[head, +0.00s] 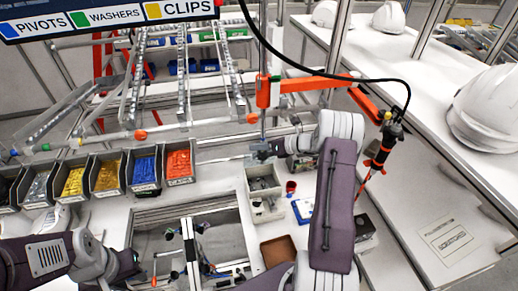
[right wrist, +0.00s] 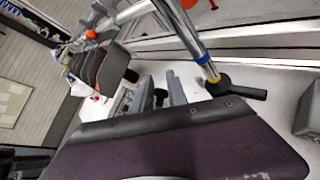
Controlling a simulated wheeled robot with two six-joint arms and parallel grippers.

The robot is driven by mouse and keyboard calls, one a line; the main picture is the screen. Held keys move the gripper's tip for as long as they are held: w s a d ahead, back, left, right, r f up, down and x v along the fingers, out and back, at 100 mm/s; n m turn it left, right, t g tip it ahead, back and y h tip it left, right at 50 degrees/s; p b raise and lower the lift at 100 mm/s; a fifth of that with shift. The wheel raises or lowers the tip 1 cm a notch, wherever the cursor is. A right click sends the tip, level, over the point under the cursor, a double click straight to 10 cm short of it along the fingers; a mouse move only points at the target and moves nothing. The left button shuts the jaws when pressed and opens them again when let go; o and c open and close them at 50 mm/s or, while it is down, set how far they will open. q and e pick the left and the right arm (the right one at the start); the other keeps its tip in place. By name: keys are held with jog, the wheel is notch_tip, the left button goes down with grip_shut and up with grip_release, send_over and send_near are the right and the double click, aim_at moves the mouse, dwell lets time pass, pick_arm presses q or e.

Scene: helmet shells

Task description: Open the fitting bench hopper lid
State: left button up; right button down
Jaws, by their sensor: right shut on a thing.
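My right gripper (head: 264,150) is at the end of the arm reaching forward, just behind a pale compartment box (head: 264,187) on the white fitting bench (head: 216,176). In the right wrist view its two grey fingers (right wrist: 161,92) are shut on a small dark part (right wrist: 160,98). I cannot tell for sure whether this part is the lid's handle. No hopper lid can be made out clearly, and the gripper and arm hide part of that area.
Bins with yellow, blue (head: 145,170) and orange parts line the left. An orange arm with a hanging driver (head: 381,148) stands right of my right arm. A red cup (head: 291,187) and a brown tray (head: 278,250) are near. White helmets (head: 485,110) sit on the right bench.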

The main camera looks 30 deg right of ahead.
jog(key=shift+f, duration=0.25)
